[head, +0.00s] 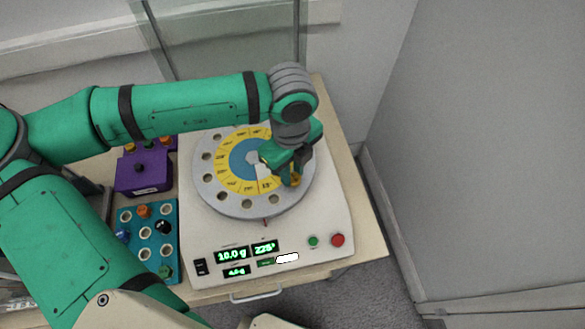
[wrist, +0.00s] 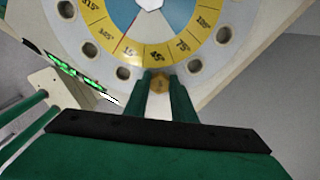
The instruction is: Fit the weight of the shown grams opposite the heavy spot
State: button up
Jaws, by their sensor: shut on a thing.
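The round grey rotor disc (head: 222,201) has a ring of holes around a yellow angle scale (head: 232,182). The machine's displays (head: 248,250) read 10.0 g and 225°, with a smaller, unclear readout below. My gripper (head: 290,178) is at the disc's right front rim, shut on a brass-yellow weight (head: 296,181). In the wrist view, the weight (wrist: 160,84) sits between the fingertips (wrist: 164,80), at the disc rim outside the label that looks like 45°. The fingers hide the hole there, so I cannot tell whether the weight is seated.
A teal tray (head: 151,254) left of the machine holds several coloured weights, with some empty sockets. A purple box (head: 143,172) stands behind it. Green (head: 313,240) and red (head: 337,240) buttons are on the machine's front right. A clear panel (head: 225,40) stands behind.

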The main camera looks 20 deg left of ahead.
jog(key=shift+f, duration=0.45)
dwell(0.3)
jog(key=o, duration=1.1)
notch_tip(320, 180, up, 11)
jog(key=shift+f, duration=0.1)
